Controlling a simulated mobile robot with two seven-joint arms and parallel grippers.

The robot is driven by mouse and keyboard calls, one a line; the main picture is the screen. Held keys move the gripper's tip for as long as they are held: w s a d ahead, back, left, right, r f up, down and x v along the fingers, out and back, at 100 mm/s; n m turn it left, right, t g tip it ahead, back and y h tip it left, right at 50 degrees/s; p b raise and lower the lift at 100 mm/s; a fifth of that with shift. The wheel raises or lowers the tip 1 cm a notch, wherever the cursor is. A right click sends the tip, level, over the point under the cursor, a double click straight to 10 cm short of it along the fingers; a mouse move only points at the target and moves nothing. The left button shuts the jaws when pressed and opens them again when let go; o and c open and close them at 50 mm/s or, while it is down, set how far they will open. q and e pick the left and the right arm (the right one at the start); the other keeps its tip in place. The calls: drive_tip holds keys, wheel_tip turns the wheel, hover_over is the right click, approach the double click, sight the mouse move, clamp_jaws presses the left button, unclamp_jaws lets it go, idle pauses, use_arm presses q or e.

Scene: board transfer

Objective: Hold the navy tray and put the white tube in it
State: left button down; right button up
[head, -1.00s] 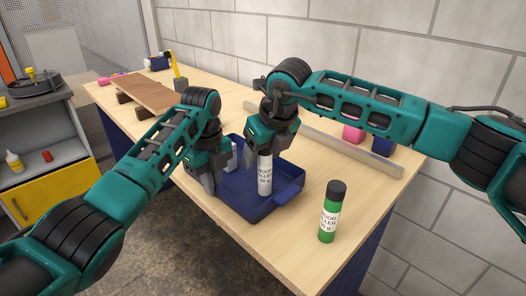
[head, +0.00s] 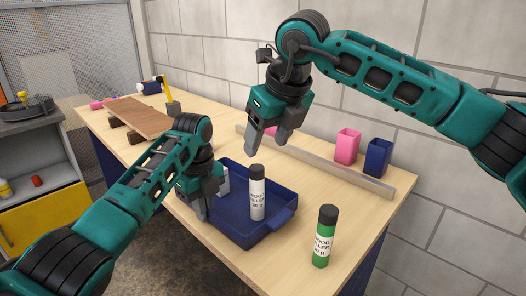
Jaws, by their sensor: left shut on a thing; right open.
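The navy tray (head: 225,235) lies on the wooden bench near its front edge. The white tube (head: 257,200), with a black cap and printed label, stands upright in the tray. My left gripper (head: 204,212) is shut on the navy tray at its left side; its fingers partly hide that wall. My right gripper (head: 264,143) is open and empty, above and behind the tray, clear of the white tube.
A green tube (head: 324,240) with a black cap stands right of the tray. Pink (head: 346,146) and navy (head: 378,157) cups stand behind a long metal bar (head: 320,163) by the wall. A brown board (head: 140,116) lies on blocks at the back left.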

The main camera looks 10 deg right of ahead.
idle(0.4)
use_arm(q)
drive_tip(key=c, duration=1.2)
unclamp_jaws()
drive_tip(key=shift+o, duration=0.2)
drive_tip(key=shift+r, duration=0.1)
